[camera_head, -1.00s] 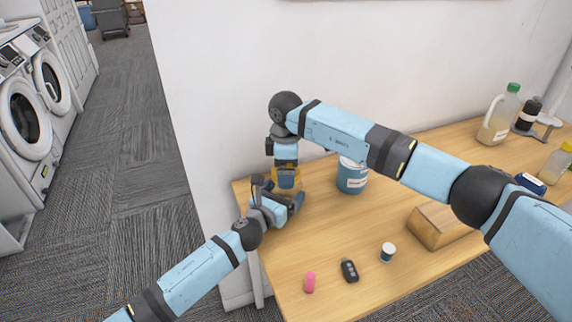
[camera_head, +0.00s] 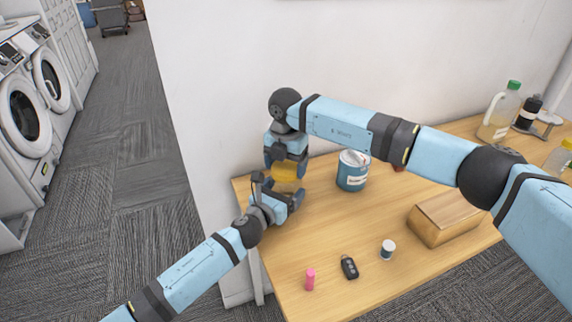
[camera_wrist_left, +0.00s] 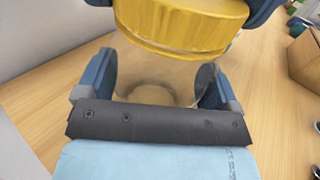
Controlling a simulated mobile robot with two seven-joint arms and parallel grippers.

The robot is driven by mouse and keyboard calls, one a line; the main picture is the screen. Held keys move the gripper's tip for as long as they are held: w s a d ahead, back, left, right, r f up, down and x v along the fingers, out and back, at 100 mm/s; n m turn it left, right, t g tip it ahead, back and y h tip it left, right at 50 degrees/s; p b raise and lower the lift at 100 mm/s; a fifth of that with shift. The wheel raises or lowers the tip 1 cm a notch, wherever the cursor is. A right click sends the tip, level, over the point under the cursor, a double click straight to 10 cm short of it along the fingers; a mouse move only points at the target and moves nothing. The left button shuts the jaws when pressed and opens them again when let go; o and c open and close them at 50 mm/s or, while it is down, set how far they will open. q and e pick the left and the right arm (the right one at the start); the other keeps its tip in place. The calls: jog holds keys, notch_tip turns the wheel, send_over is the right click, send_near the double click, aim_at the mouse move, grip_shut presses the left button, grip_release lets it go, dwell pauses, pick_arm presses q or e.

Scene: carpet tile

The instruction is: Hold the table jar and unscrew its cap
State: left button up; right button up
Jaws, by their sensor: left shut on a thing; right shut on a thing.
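The table jar (camera_wrist_left: 165,68) is a clear see-through jar with a yellow cap (camera_wrist_left: 185,28), at the far left corner of the table. My left gripper (camera_wrist_left: 157,82) is shut on the jar's body, one finger on each side. My right gripper (camera_head: 286,170) reaches down from above and is shut on the yellow cap; its fingers flank the cap in the left wrist view. The cap looks slightly tilted in that view. I cannot tell whether it is still touching the jar's rim. In the head view the grippers hide most of the jar.
A blue-and-white can (camera_head: 352,174) stands close to the right of the jar. A wooden box (camera_head: 442,216), white-lidded small jar (camera_head: 388,250), black key fob (camera_head: 349,267) and pink tube (camera_head: 310,279) lie nearer. Bottles (camera_head: 500,112) stand at the far right. A white wall (camera_head: 215,80) is behind.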

jog(key=n, duration=0.6)
jog(key=shift+n, duration=0.4)
jog(key=n, duration=0.6)
jog(key=shift+r, duration=0.1)
jog(key=n, duration=0.6)
jog(key=shift+n, duration=0.4)
jog(key=n, duration=1.4)
jog(key=shift+n, duration=0.3)
jog(key=n, duration=0.6)
jog(key=shift+n, duration=0.3)
jog(key=shift+r, duration=0.15)
